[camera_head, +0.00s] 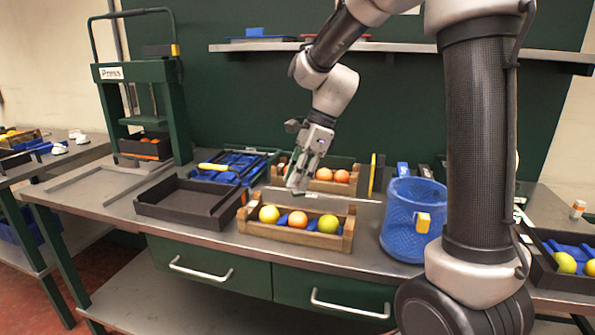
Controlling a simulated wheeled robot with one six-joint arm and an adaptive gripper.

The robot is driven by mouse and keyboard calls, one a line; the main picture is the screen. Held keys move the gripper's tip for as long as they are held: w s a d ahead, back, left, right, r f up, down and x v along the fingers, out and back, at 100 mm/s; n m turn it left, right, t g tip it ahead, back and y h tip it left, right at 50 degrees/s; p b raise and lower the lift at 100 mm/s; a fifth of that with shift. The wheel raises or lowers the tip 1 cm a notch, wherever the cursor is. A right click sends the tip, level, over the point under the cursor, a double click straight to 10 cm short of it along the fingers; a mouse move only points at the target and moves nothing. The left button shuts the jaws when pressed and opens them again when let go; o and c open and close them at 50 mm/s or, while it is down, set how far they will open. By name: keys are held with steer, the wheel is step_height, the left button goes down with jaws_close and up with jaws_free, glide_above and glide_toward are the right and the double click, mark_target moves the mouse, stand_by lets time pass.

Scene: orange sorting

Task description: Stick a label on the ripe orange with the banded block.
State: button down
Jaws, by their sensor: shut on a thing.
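My gripper (297,184) points down above the back edge of the front wooden crate (290,239). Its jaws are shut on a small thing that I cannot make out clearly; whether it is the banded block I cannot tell. In the front crate an orange-coloured fruit (298,219) sits between a yellow one (269,214) and a yellow-green one (328,224), on blue lining. My gripper is above this row, apart from the fruit. A back wooden crate (352,188) holds several orange fruits (341,176), partly hidden by my gripper.
An empty dark tray (165,213) lies left of the front crate. A blue mesh bin (408,240) with a yellow tag stands right. A green press (140,85) stands back left. A blue rack (228,172) is behind the tray. A shelf (400,47) spans the wall above.

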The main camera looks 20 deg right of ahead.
mark_target(298, 194)
steer(key=shift+f, duration=2.35)
steer(key=shift+f, duration=0.55)
steer(key=shift+r, duration=0.1)
steer(key=shift+r, duration=3.45)
